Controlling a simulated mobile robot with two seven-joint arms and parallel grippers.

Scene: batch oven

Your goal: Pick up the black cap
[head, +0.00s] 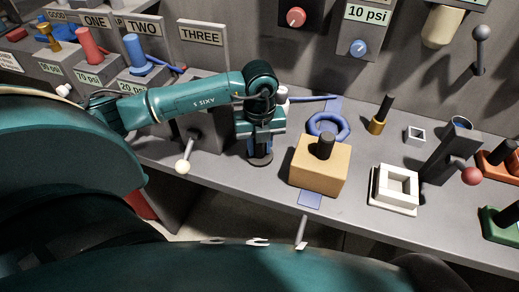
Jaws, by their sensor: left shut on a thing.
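My left gripper (259,148) points down at the grey bench, left of the tan block. It is shut on a dark round piece, which I take to be the black cap (260,159). Only the cap's lower part shows below the fingers; the rest is hidden by the gripper. I cannot tell whether the cap touches the bench. My right gripper is not in view.
Right of the gripper stands a tan block (318,176) with a black knob, with a blue ring handle (341,130) behind it. A ball-ended lever (187,153) is close on the left. A white square frame (381,197) stands further right.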

